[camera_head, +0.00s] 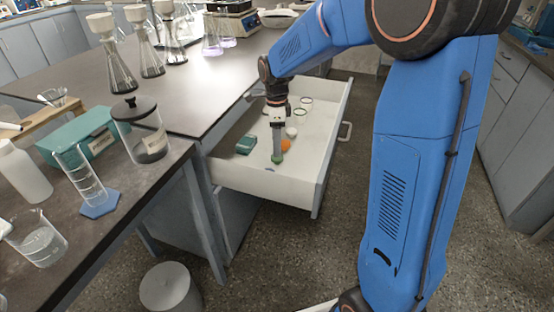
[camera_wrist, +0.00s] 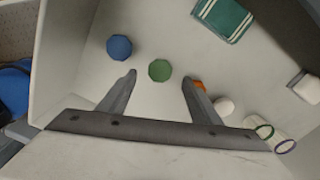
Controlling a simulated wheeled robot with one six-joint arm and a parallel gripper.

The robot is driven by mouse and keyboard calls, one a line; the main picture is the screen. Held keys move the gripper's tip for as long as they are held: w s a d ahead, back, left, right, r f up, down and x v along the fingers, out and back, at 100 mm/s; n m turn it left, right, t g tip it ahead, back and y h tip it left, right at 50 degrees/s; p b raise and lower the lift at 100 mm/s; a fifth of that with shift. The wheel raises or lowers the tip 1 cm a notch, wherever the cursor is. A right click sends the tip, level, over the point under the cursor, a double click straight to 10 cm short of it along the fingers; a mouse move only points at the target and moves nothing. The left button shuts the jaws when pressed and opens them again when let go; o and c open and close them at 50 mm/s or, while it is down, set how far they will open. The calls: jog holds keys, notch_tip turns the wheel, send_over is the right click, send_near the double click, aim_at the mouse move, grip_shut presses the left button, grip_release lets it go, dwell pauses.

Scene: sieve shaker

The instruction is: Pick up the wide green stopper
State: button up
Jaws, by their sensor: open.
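The wide green stopper (camera_wrist: 160,70) is on the drawer floor in the wrist view, seen from above as a small green disc. My gripper (camera_wrist: 158,78) is open, with one finger to each side below the stopper in that view. The stopper appears just past the line between the fingertips, and I cannot tell the height gap. In the head view the green stopper (camera_head: 277,159) shows right under my gripper (camera_head: 277,150), which reaches down into the open drawer. Nothing is between the fingers.
The open drawer (camera_head: 265,187) has raised walls around the stopper. A blue stopper (camera_wrist: 119,48), an orange object (camera_wrist: 198,85), a white object (camera_wrist: 223,106), a green box (camera_wrist: 222,19) and clear glassware (camera_wrist: 284,143) lie inside. The bench (camera_head: 190,95) stands beside the drawer.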

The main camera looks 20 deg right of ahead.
aim_at(277, 159)
jog(key=shift+d+f, duration=0.1)
jog(key=shift+f, duration=2.5)
jog(key=c, duration=1.1)
